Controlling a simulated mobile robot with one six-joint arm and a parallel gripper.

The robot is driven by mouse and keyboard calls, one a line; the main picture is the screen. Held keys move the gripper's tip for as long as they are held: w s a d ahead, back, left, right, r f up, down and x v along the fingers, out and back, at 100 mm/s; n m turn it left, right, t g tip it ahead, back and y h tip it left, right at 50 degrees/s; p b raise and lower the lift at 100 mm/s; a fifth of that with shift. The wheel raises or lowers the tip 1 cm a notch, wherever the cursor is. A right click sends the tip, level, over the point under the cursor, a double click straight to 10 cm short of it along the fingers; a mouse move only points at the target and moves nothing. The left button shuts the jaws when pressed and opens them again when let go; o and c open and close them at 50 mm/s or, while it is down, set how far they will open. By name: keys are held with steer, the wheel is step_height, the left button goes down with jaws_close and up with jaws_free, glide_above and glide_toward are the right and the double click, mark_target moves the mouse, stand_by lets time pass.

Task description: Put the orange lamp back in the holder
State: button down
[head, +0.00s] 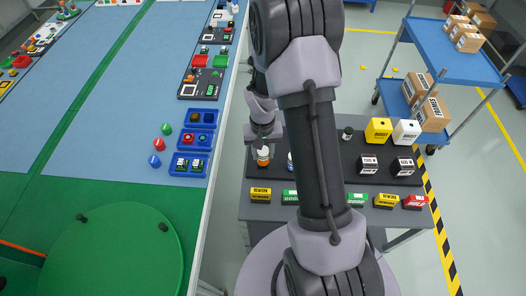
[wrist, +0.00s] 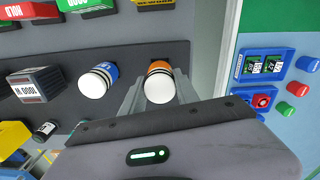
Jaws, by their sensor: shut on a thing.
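The orange lamp (wrist: 160,68), with a white dome and an orange band, sits between the two fingers of my gripper (wrist: 160,95) in the wrist view. In the head view the orange lamp (head: 263,158) shows just below my gripper (head: 262,140), at the left end of a dark board (head: 335,178). My gripper is shut on it. A blue-banded lamp (wrist: 97,80) stands beside it on the board, mostly hidden behind my arm in the head view. I cannot tell whether the orange lamp touches the board or which spot is its holder.
The board also carries black boxes (head: 368,164), a yellow cube (head: 378,130) and a white cube (head: 406,132). Labelled blocks (head: 386,200) line its front. Blue trays (head: 188,164) lie on the line to the left. A blue cart (head: 450,50) with cartons stands at right.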

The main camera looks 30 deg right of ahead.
steer(key=shift+f+b, duration=0.85)
steer(key=shift+f, duration=0.15)
steer(key=c, duration=0.8)
jaws_free()
steer(key=shift+c, duration=0.2)
step_height(320, 180, up, 18)
steer(key=f+p, duration=0.1)
steer(key=p, duration=0.3)
steer(key=s+a+r+t+y+b, duration=0.1)
steer(key=s+a+t+b, duration=0.2)
steer(key=s+a+b, duration=0.4)
steer(key=s+a+r+t+y+b, duration=0.1)
steer(key=s+a+r+t+b, duration=0.1)
steer(key=s+a+b, duration=0.5)
steer(key=s+a, duration=0.2)
steer(key=s, duration=0.1)
steer(key=shift+s+r+n+t+b, duration=0.15)
steer(key=shift+r+n+t+b, duration=0.15)
steer(key=shift+t+b, duration=0.1)
steer(key=shift+a, duration=0.1)
